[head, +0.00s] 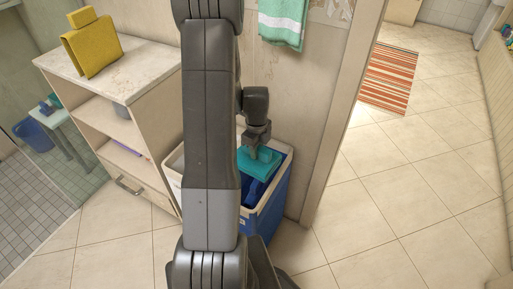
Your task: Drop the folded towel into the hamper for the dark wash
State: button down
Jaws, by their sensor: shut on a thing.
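A teal folded towel (260,165) hangs from my gripper (257,152), which points down and is shut on it. In the head view the towel overlaps the opening of a blue hamper (270,216) with a cream rim (281,170). I cannot tell whether the towel is above the rim or below it. Blue inner surface shows under the towel. My arm crosses the middle of the view and hides the hamper's left part. A pale rim (172,166) shows to the left of my arm; I cannot tell whether it belongs to the same hamper.
A marble-topped cabinet (140,62) with open shelves stands at left, with a yellow folded thing (92,48) on top. A green and white towel (284,22) hangs on the wall. A doorway edge rises just right of the hamper. The tiled floor at right is clear up to a striped mat (390,78).

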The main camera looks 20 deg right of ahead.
jog(key=shift+f+b, duration=0.9)
jog(key=shift+f, duration=0.85)
jog(key=c, duration=1.1)
grip_release()
notch_tip(320, 180, up, 14)
jog(key=shift+f+p, duration=0.1)
jog(key=shift+p, duration=1)
